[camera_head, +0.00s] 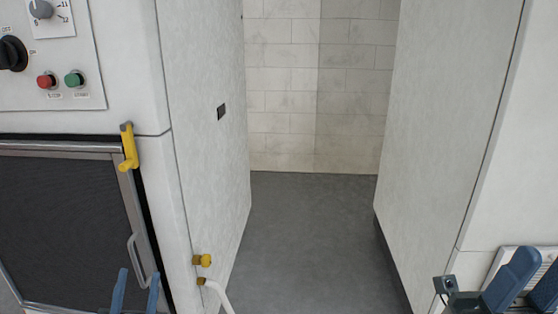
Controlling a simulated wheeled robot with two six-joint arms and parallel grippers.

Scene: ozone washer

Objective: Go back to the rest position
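My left gripper (137,291) shows at the bottom left. Its two blue fingers stand apart with nothing between them, in front of the lower part of the washer's dark door (65,215). In the bottom right corner are dark blue parts of my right arm, with rounded blue ends (517,279) that may be the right gripper's fingers. They are cut off by the picture edge, so I cannot tell how far they are open. I see no object held in either gripper.
The white machine on the left has a control panel (75,103) with knobs and red and green buttons. A yellow latch (129,150) and yellow knob (203,261) stick out. A white cabinet (440,110) stands right. Clear grey floor (308,240) runs between them to a tiled wall (290,90).

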